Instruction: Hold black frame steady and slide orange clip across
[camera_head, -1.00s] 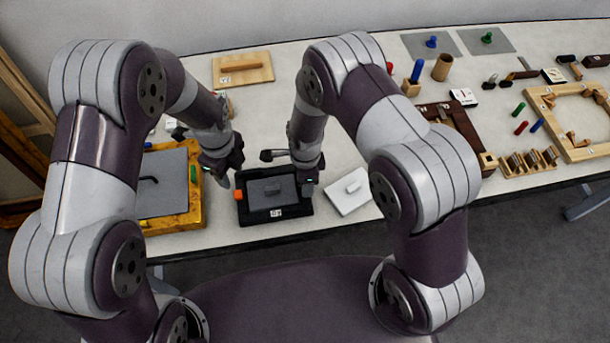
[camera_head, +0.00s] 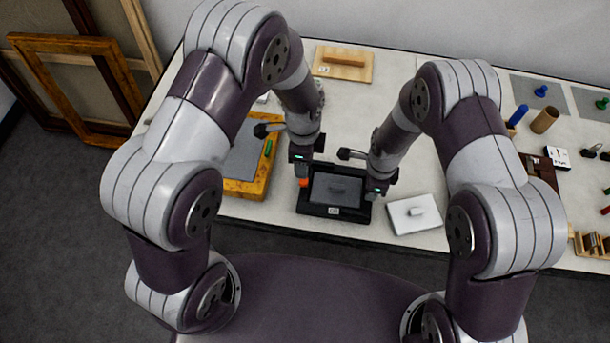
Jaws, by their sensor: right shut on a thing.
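The black frame (camera_head: 322,210) lies flat near the table's front edge, with a dark grey panel (camera_head: 336,188) inside it and a small white label on its front side. The orange clip (camera_head: 303,182) is at the frame's left side, mostly covered by my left gripper (camera_head: 302,178). The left gripper points down at the clip; its fingers are too small and hidden to tell open from shut. My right gripper (camera_head: 375,194) points down at the frame's right side and is shut on the frame's edge.
A yellow-edged frame with a grey panel (camera_head: 240,187) lies to the left. A wooden board with a handle (camera_head: 343,63) is at the back. Wooden frames (camera_head: 75,85) lean at the far left.

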